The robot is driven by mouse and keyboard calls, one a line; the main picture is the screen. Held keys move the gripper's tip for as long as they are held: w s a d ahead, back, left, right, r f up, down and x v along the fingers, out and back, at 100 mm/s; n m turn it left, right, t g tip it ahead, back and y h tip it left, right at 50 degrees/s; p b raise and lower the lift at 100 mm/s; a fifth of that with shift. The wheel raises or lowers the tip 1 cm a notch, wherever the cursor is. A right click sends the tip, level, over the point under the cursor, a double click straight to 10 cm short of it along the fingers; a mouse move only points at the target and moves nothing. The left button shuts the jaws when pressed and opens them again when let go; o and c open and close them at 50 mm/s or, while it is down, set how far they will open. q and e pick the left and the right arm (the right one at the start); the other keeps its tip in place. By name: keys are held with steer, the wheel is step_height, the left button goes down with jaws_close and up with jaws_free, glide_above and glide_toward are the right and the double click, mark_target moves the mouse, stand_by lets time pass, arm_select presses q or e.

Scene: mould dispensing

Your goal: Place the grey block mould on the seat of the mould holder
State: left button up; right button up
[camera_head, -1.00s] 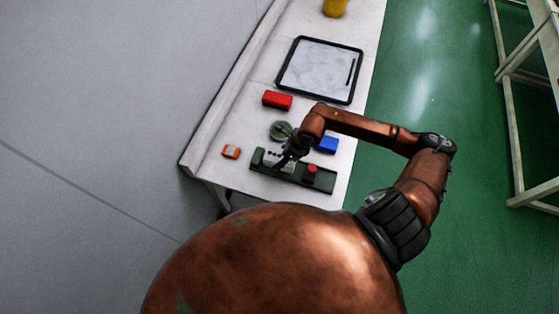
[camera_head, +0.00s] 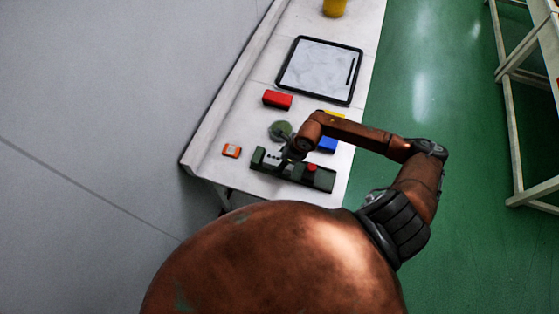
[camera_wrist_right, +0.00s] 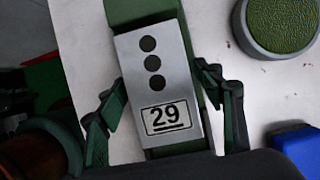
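The grey block mould (camera_wrist_right: 173,88) has a row of three dark holes and a label "29" in the right wrist view. It lies over the left part of the dark green mould holder (camera_wrist_right: 127,12), lined up lengthwise, and looks seated in it; the contact underneath is hidden. In the head view the mould (camera_head: 271,158) is partly behind my right gripper (camera_head: 284,160), and the holder (camera_head: 325,181) shows a red knob. My right gripper's fingers (camera_wrist_right: 163,90) stand on both sides of the mould, with a gap on the right; it looks open. My left gripper is out of view.
A round green-topped piece (camera_head: 280,130), a red block (camera_head: 277,100), a blue block (camera_head: 327,145), and a small orange piece (camera_head: 231,150) stand near the holder on the white table (camera_head: 225,178). A dark-framed tray (camera_head: 293,87) and a yellow container (camera_head: 334,7) lie farther back.

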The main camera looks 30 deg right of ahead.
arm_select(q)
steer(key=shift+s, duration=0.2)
arm_select(e)
steer(key=shift+o, duration=0.2)
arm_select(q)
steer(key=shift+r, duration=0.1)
arm_select(e)
steer(key=shift+r, duration=0.1)
steer(key=shift+d+r, duration=0.1)
steer(key=shift+r, duration=0.2)
steer(key=b+v, duration=0.1)
steer(key=v, duration=0.9)
steer(key=shift+s+d+r+b, duration=0.1)
steer(key=shift+s+r+b, duration=0.05)
steer(key=shift+b, duration=0.15)
steer(key=shift+s+d+r, duration=0.1)
steer(key=shift+s+r, duration=0.05)
steer(key=shift+r, duration=0.3)
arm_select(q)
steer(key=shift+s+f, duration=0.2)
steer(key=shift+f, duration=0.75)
